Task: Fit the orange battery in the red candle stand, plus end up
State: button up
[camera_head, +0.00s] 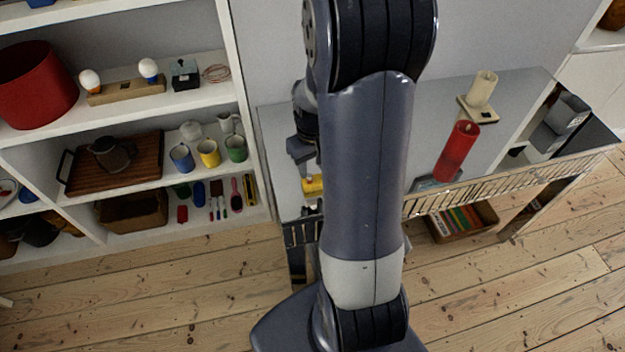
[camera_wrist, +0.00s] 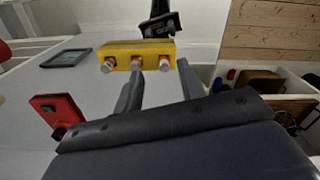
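A yellow block (camera_wrist: 150,48) with several silver-tipped cylinders in its near side is ahead of my gripper (camera_wrist: 160,70); the block also shows beside my arm in the head view (camera_head: 313,185). The gripper's two fingers are apart, with the right-hand cylinder (camera_wrist: 165,65) seen between their tips. I cannot tell whether they touch it. The cylinders look like batteries, but their body colours are mostly hidden, so I cannot pick out the orange one. The red candle stand (camera_head: 458,150) stands upright on the table; a red part (camera_wrist: 58,110) shows at left in the wrist view.
A cream candle stand (camera_head: 483,90) stands behind the red one on the grey table (camera_head: 440,115). A dark flat device (camera_wrist: 67,58) lies on the tabletop. A white shelf (camera_head: 170,110) with mugs is at left. My arm hides the table's middle.

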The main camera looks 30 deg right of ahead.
aim_at(310, 175)
jog(key=f, duration=0.1)
jog(key=w+f, duration=0.1)
jog(key=f, duration=0.1)
jog(key=shift+a+f, duration=0.15)
jog(key=shift+a, duration=0.05)
jog(key=shift+f, duration=0.4)
jog(key=shift+c, duration=0.4)
grip_shut()
